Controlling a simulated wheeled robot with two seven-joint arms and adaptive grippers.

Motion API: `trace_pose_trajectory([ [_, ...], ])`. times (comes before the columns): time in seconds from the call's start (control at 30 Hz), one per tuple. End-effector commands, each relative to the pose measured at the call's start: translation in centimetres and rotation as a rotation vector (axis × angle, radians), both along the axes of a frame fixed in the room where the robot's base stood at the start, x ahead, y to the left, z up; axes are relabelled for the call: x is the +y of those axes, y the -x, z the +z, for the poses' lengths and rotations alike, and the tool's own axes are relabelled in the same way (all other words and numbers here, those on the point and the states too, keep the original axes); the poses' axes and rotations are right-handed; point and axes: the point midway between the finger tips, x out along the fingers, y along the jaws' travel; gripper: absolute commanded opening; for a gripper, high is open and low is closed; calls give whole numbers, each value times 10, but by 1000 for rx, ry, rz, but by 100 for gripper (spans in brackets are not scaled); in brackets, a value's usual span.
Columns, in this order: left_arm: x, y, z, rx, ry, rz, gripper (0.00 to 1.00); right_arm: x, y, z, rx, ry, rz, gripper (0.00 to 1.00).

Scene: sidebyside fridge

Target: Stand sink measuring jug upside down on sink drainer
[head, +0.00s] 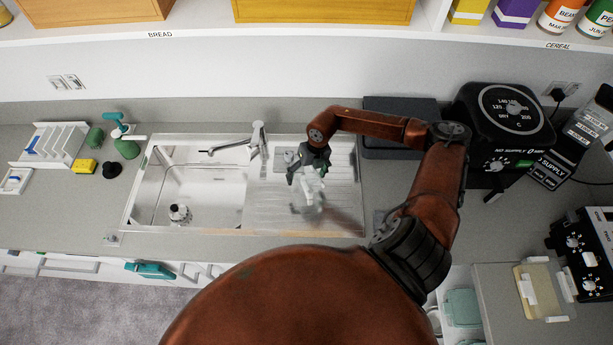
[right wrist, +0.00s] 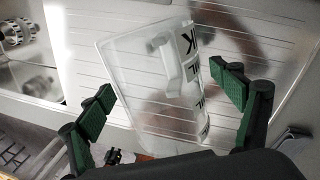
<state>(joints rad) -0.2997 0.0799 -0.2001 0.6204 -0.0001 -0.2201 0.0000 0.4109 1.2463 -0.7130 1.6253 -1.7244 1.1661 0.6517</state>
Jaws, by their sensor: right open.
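The clear measuring jug (head: 309,197) with black lettering is at the ribbed steel sink drainer (head: 345,180), right of the sink bowl. In the right wrist view the jug (right wrist: 140,85) appears tilted, with its handle and lettering toward the right. I cannot tell whether its base touches the drainer (right wrist: 85,75). My right gripper (head: 308,168) is right at the jug in the head view. In the right wrist view its green-padded fingers (right wrist: 165,105) are open, spread on either side of the jug. My left gripper is not in view.
The sink bowl (head: 200,190) holds a small dark-and-clear object (head: 180,213); a tap (head: 256,140) stands behind it. A dark flat box (head: 400,115) and a black appliance (head: 503,125) stand right of the drainer. A white rack (head: 55,143) and green bottles stand left.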

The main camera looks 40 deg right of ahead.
Motion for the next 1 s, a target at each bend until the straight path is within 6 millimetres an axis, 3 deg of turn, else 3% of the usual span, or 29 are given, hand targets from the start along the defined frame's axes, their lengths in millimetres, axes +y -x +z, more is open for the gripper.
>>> trace_pose_trajectory([
  [0.27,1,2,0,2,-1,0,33,-3,0,12,0,1,-1,86],
  [0.7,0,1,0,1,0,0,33,-18,6,96,-1,1,-1,86],
  [1.0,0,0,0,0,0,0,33,-22,8,118,-1,0,0,86],
])
